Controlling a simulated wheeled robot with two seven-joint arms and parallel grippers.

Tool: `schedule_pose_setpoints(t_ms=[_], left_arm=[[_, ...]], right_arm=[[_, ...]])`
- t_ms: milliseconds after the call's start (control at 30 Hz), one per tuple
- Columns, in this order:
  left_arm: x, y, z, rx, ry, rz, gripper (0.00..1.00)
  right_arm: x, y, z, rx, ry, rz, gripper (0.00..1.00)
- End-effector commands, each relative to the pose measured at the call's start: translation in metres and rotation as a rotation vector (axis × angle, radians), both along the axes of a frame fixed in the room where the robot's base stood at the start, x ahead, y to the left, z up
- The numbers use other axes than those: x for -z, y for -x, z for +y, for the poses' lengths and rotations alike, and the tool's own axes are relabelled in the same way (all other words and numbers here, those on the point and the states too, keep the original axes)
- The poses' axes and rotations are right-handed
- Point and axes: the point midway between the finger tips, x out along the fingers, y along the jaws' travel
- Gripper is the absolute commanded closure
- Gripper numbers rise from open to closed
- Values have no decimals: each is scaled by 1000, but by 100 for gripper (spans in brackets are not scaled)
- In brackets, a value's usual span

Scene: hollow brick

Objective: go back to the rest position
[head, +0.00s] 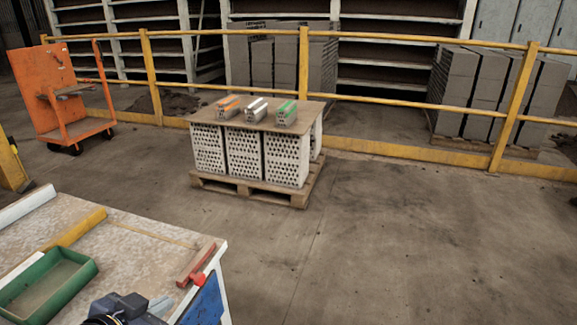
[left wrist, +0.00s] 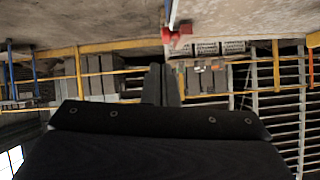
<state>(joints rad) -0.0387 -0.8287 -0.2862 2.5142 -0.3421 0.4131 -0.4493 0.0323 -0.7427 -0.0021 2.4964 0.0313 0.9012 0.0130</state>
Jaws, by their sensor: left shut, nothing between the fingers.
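My left gripper (left wrist: 161,70) shows in the left wrist view, its two dark fingers together and nothing between them. My right gripper is in neither view. White hollow bricks (head: 245,152) with rows of holes stand on a wooden pallet (head: 247,189) in the head view. A board (head: 232,120) lies on them, with three small blocks striped orange (head: 228,107), white (head: 256,109) and green (head: 286,112).
A workbench (head: 130,250) at the lower left holds a green tray (head: 45,283), a yellow bar (head: 75,227) and a red-handled tool (head: 196,265). Yellow railing (head: 420,104) runs behind. Floor (head: 390,250) at right is clear.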

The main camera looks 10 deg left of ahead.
Motion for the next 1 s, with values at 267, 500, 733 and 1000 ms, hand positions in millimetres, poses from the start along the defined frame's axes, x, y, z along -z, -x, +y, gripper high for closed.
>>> schedule_pose_setpoints(t_ms=[267,500,733,1000], left_arm=[[23,21,-49,-45,272,255,100],[14,57,-102,-120,519,554,100],[-39,56,-101,-119,515,551,100],[-138,56,-101,-118,515,549,100]], right_arm=[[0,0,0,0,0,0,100],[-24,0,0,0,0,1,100],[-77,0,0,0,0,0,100],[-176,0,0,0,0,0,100]])
